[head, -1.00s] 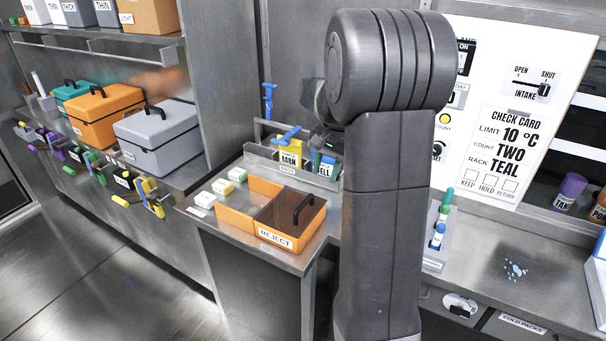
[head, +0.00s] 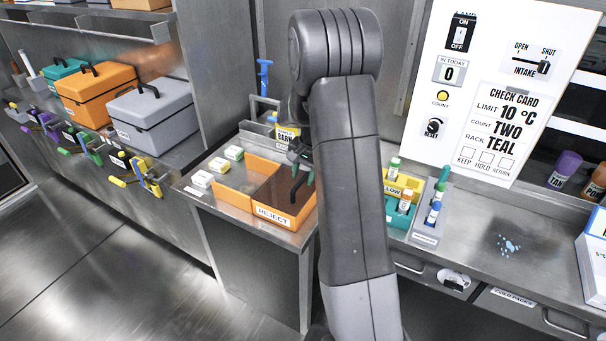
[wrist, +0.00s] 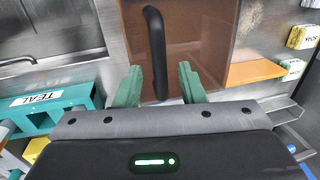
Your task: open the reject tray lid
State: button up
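The reject tray (head: 258,209) is an orange two-part tray on the near bench in the head view. Its brown see-through lid (head: 273,190) lies shut over the right part; the left part is uncovered. The lid's black bar handle (head: 294,191) is partly hidden by my gripper (head: 302,158), which hangs just above the lid. In the wrist view the lid (wrist: 200,40) fills the upper middle, and the handle (wrist: 155,45) runs between the two green fingers of my gripper (wrist: 160,80). The fingers are apart and show gaps to the handle; their height over it is unclear.
Small white-topped blocks (head: 218,165) stand left of the tray. A teal rack (head: 399,207) and yellow rack stand right of my arm; the teal one (wrist: 45,105) is at left in the wrist view. A caddy (head: 262,128) stands behind the tray.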

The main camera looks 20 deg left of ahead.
jog(key=shift+f, duration=0.3)
grip_shut()
jog(key=w+a+p, duration=0.1)
jog(key=a, duration=1.4)
jog(key=shift+r, duration=0.1)
grip_release()
jog(key=shift+d, duration=0.1)
notch_tip(320, 180, up, 14)
jog(key=d+b, duration=0.2)
jog(key=shift+d+f, duration=0.25)
jog(key=shift+d, duration=0.1)
